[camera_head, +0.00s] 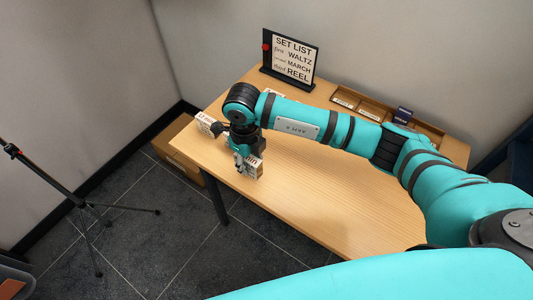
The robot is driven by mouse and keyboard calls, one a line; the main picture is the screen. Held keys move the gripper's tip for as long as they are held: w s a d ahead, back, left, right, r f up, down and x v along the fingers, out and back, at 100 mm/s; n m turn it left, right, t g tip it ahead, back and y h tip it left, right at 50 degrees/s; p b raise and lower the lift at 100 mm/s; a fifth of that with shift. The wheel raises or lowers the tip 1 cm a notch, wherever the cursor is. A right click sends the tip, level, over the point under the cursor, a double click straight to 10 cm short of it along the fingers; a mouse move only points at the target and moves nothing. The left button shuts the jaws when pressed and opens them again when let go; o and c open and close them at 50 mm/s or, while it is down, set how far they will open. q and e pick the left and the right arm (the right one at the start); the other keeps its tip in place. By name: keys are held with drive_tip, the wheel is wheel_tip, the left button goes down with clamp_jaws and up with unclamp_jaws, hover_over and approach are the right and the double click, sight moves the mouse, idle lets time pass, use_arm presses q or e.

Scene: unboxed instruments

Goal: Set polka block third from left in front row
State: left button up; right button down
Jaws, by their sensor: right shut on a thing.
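My right gripper (243,162) points down at the table's left front part, shut on a small white block (256,170). The block's printed face is too small to read, so I cannot tell if it is the polka block. Another white block (204,122) stands at the table's left edge, partly behind my gripper. A bit of something white (273,92) shows behind my forearm. The black set list board (290,62) at the back reads waltz, march, reel, with a red dot at its left. My left gripper is not in view.
A wooden compartment tray (372,109) lies along the table's back right, with a dark block (402,115) in it. My right arm crosses above the table (310,205), whose front middle is clear. A cardboard box (182,150) and a black tripod (82,203) stand on the floor.

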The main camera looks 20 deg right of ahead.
drive_tip(key=p, duration=0.1)
hover_over(266, 165)
drive_tip(key=shift+s+a+f, duration=0.2)
drive_tip(key=shift+a, duration=0.15)
drive_tip(key=shift+w+d+f, duration=0.15)
drive_tip(key=shift+w+d, duration=0.05)
drive_tip(key=shift+d, duration=0.25)
wheel_tip(266, 165, down, 3)
drive_tip(key=shift+r+p, duration=0.1)
drive_tip(key=shift+p, duration=0.55)
drive_tip(key=shift+f, duration=0.3)
drive_tip(key=shift+f, duration=0.15)
drive_tip(key=c, duration=1.5)
unclamp_jaws()
drive_tip(key=o, duration=0.5)
drive_tip(key=shift+c, duration=0.2)
